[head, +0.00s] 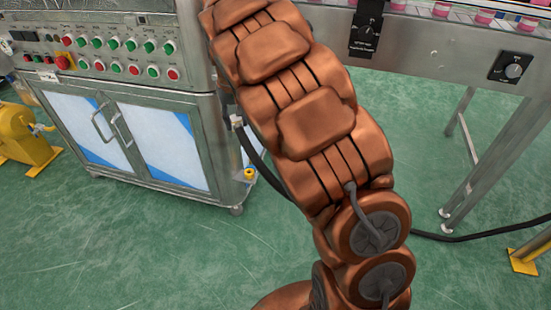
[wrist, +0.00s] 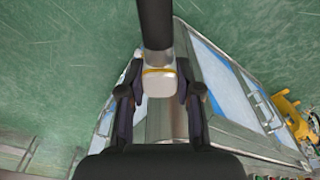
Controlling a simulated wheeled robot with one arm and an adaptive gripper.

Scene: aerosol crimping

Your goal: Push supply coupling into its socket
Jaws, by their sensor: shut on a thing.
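The supply coupling (wrist: 160,82) is a pale block with a yellow band, at the end of a thick black hose (wrist: 155,25) in the wrist view. My gripper (wrist: 160,95) has its two dark fingers on either side of the coupling and is shut on it. In the head view a pale fitting (head: 237,121) with the black hose (head: 263,168) below it shows beside the cabinet, at the edge of my arm. My gripper is hidden there. I cannot make out the socket or whether the coupling touches it.
A steel cabinet (head: 130,140) with buttons and blue-white doors stands left. A small yellow fitting (head: 249,174) shows at its right side. A conveyor (head: 430,45) with several pink items runs along the upper right. The hose crosses the green floor (head: 455,270) to the right.

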